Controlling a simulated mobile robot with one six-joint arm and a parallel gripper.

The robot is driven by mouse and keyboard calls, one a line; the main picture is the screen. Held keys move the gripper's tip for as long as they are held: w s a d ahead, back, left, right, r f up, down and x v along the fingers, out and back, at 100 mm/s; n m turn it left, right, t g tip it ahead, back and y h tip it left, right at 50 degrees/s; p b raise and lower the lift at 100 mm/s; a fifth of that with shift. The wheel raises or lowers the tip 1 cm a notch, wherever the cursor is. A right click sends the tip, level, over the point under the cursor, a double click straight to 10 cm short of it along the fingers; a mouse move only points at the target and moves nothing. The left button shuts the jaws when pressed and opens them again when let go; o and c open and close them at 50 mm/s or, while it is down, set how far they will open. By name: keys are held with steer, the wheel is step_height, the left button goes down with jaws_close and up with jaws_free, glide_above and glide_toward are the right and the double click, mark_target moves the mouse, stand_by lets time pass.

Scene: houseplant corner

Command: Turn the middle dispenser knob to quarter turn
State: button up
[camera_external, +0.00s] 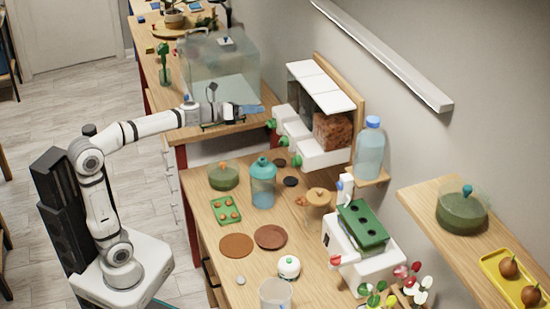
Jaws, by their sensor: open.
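The dispenser (320,118) is mounted at the wall, with a wooden back, white lids and white fronts side by side. Green knobs stick out from its fronts on the left side. The middle knob (283,142) sits between the far knob (271,123) and the near knob (296,160). Its exact turn is too small to tell. My gripper (258,109) is open and appears empty, up and to the left of the middle knob and apart from it in the picture. Brown contents show in the near compartment.
A clear glass tank (218,65) stands behind my gripper. Below the dispenser, a teal-topped bottle (262,185) and a green bowl (223,176) stand on the wooden counter. A blue-capped bottle (369,150) stands on a small shelf right of the dispenser.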

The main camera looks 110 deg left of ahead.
steer(key=s+a+r+n+g+y+p, duration=0.25)
steer(key=r+n, duration=0.25)
steer(key=n, duration=0.6)
steer(key=m+g+h+p, duration=0.1)
steer(key=m+h+p, duration=0.8)
steer(key=m, duration=1.8)
glide_toward(279, 143)
step_height(279, 143, up, 3)
steer(key=d+y+p, duration=0.3)
step_height(279, 143, up, 9)
steer(key=w+n+t+y+p, duration=0.1)
steer(key=n+t+y+p, duration=0.3)
steer(key=n, duration=1.5)
step_height(279, 143, down, 18)
steer(key=a+n, duration=0.1)
steer(key=n, duration=0.1)
steer(key=shift+m, duration=0.3)
steer(key=p+x, duration=0.2)
steer(key=x, duration=0.5)
steer(key=shift+w+a, duration=0.25)
steer(key=shift+a, duration=0.05)
